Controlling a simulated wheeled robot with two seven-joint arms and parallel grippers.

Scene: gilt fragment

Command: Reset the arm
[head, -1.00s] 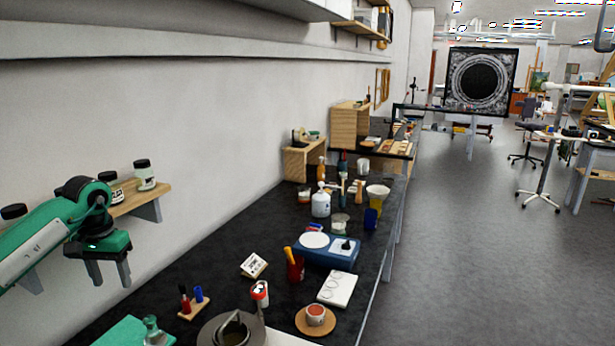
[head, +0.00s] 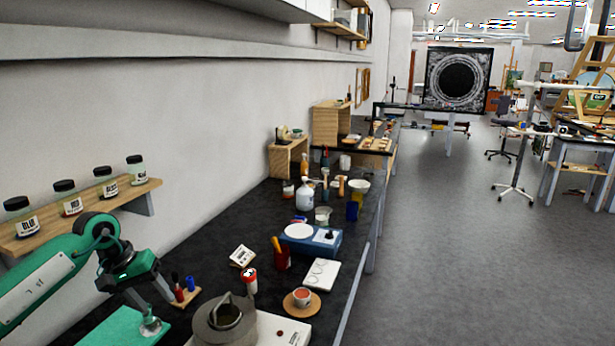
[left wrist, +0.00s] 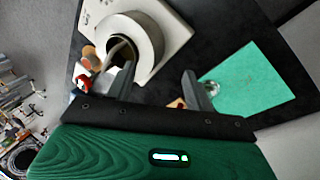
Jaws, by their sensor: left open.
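My left arm comes in from the left in the head view, with its green gripper (head: 150,312) pointing down over the near end of the black bench (head: 250,215). In the left wrist view the two dark fingers of this gripper (left wrist: 160,85) stand apart with nothing held between them. Beyond the fingers lie a grey ring-shaped pot (left wrist: 133,42) on a white base and a green mat (left wrist: 250,80). In the head view the fingers are close to the mat (head: 120,330) and a small glass bottle. My right gripper does not show.
Several labelled jars (head: 105,182) stand on a wall shelf just above my left arm. The floor (head: 440,240) at right is open.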

